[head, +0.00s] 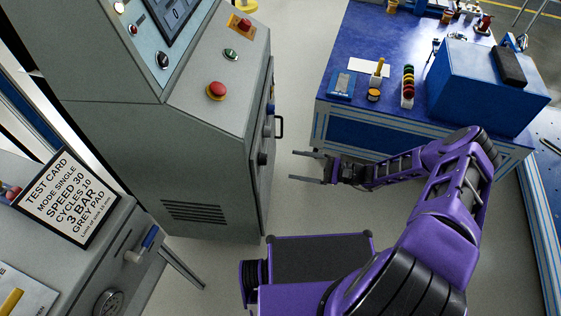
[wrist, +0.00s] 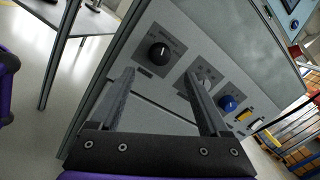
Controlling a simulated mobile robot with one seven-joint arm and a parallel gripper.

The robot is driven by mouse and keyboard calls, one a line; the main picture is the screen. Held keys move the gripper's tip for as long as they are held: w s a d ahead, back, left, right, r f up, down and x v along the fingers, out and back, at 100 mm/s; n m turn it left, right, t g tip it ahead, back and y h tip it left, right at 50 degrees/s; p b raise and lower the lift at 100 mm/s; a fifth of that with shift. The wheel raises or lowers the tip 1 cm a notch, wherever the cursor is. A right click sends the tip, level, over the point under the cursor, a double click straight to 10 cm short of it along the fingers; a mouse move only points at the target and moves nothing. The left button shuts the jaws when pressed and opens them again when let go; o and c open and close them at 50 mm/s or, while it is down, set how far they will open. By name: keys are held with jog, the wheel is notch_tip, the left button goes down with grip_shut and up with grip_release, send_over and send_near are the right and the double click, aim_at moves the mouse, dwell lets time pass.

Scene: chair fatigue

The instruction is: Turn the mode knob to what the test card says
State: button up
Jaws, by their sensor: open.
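The test card (head: 66,196) at lower left in the head view reads MODE SINGLE, SPEED 30, CYCLES 10, 3 BAR, GREY PAD. In the wrist view a black knob (wrist: 160,54) with a white pointer mark sits on a grey panel, just beyond and between my fingertips. The pointer is roughly upright in the picture. Its label is too small to read, so I cannot tell whether it is the mode knob. My gripper (wrist: 160,74) is open and empty, apart from the knob; the head view shows it (head: 293,166) right of the cabinet.
In the wrist view a blue knob (wrist: 227,103) sits lower right; my right finger partly covers another plate. A blue bench (head: 330,105) stands behind.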

jog(key=v, duration=0.8)
jog(key=shift+d, duration=0.25)
